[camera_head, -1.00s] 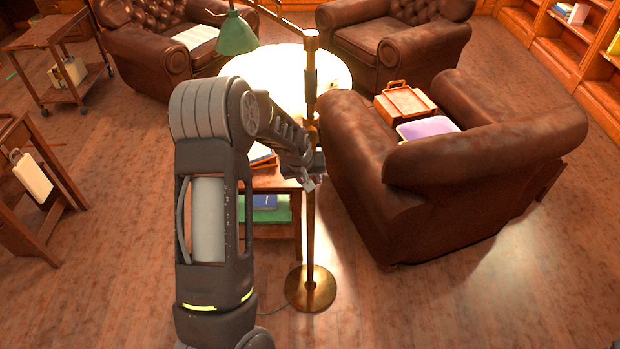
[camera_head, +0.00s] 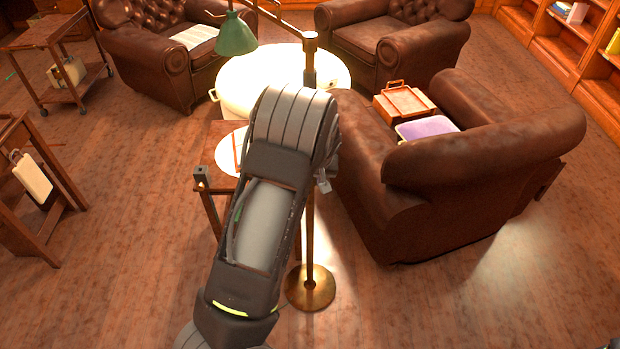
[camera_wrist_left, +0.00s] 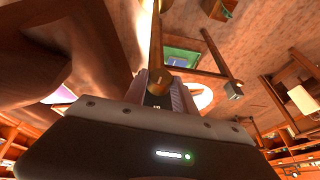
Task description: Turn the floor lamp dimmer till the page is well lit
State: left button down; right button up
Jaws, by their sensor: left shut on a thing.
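The brass floor lamp (camera_head: 310,240) stands upright, its pole partly behind my left arm. Its green shade (camera_head: 236,36) hangs from the arm at the upper left. In the left wrist view the lamp pole (camera_wrist_left: 156,50) runs down to between my left gripper's fingers (camera_wrist_left: 163,92). That gripper is shut on a small dark part at the pole, seemingly the dimmer, mostly hidden by the fingers. In the head view only a bit of the left gripper (camera_head: 323,184) shows beside the pole. A pale lit patch (camera_head: 230,152) lies on the side table; I cannot make out a page. My right gripper is not in view.
A brown leather sofa (camera_head: 400,215) stands close right of the pole. The side table (camera_head: 213,205) is largely behind my arm.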

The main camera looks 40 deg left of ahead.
pick_arm(q)
jog(key=y, duration=0.1)
jog(key=g+y+b, duration=0.1)
jog(key=b, duration=0.1)
jog(key=shift+w+d+f+m+g+y, duration=0.25)
jog(key=shift+m+g+y, duration=0.05)
jog(key=shift+m+y, duration=0.1)
jog(key=shift+d+r+g+y+b, duration=0.1)
jog(key=shift+g+y+b, duration=0.5)
jog(key=shift+y+b, duration=0.3)
jog(key=c, duration=1)
grip_release()
jog(key=b+v, duration=0.1)
jog(key=v, duration=0.6)
jog(key=shift+d+r+b, duration=0.2)
jog(key=shift+r+b, duration=0.15)
